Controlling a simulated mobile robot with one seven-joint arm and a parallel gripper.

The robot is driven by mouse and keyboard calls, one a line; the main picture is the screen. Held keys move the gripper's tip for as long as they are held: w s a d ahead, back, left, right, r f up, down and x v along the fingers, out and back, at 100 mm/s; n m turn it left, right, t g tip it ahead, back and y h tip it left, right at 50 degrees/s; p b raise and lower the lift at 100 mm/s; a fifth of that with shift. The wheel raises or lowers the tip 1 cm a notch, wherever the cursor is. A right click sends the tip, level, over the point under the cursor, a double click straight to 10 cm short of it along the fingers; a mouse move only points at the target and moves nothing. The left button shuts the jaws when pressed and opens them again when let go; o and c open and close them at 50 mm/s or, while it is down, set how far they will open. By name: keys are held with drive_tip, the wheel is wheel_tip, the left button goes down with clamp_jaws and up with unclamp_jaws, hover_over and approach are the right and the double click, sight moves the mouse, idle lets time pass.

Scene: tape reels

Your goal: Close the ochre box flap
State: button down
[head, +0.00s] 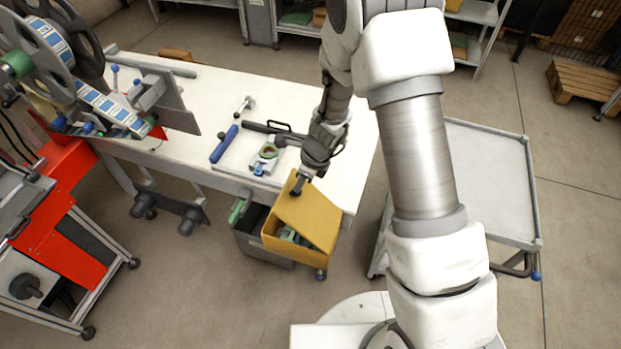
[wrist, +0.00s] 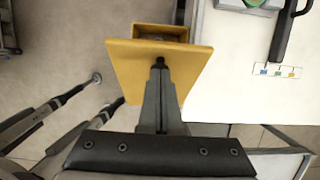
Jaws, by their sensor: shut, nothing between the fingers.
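The ochre box (head: 285,243) stands at the front edge of the white table, beside a dark grey bin. Its flap (head: 309,215) is tilted, partly raised over the box, and some contents show in the gap at the front left. In the wrist view the flap (wrist: 150,70) is a flat ochre panel, with part of the box (wrist: 160,32) behind it. My gripper (head: 297,190) is shut and empty at the upper left edge of the flap. In the wrist view the fingertips (wrist: 159,63) lie over the flap; I cannot tell whether they touch it.
The grey bin (head: 252,238) is just left of the box. A grey cart (head: 490,185) stands at right. Floor in front is clear.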

drive_tip(key=shift+w+a+f+b, duration=0.6)
drive_tip(key=shift+a+f+b, duration=0.3)
drive_tip(key=shift+a+f, duration=1.2)
drive_tip(key=shift+w+a+f+b, duration=0.75)
drive_tip(key=shift+a+f, duration=0.55)
drive_tip(key=shift+f, duration=1.45)
drive_tip(key=shift+w+a+f+b, duration=0.5)
drive_tip(key=shift+a+f+b, duration=0.5)
drive_tip(key=shift+a+f, duration=1.1)
drive_tip(key=shift+d+f, duration=0.35)
drive_tip(key=shift+d, duration=0.05)
